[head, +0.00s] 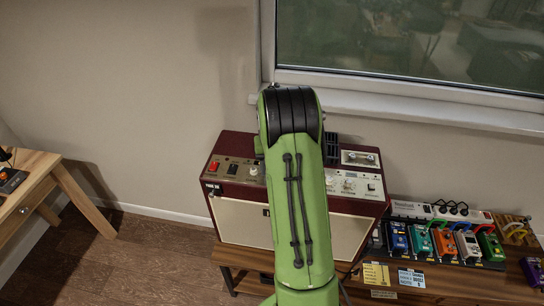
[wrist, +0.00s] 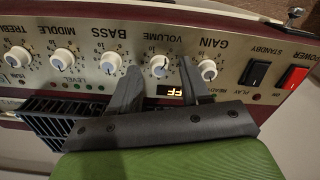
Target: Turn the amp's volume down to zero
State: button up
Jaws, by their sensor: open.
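The amp (head: 230,225) is a maroon box with a cream front and a silver control panel on top. My green arm hides the panel's middle in the head view, and my gripper is hidden there too. In the wrist view the panel lettering is upside down. The white volume knob (wrist: 158,66) shows between the two dark fingers of my gripper (wrist: 157,70), which is open. One finger is on each side of the knob, with a visible gap; the depth is hard to tell. The knob's exact setting is too small to read.
The gain knob (wrist: 208,70) is just right of the right finger, and the bass knob (wrist: 113,61) left of the left one. Black standby (wrist: 255,72) and red power (wrist: 294,77) switches are farther right. A lit display (wrist: 175,92) is partly covered. Several pedals (head: 443,241) stand right of the amp.

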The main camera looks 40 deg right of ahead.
notch_tip(320, 180, up, 15)
jog(key=p, duration=0.2)
jog(key=shift+r, duration=0.1)
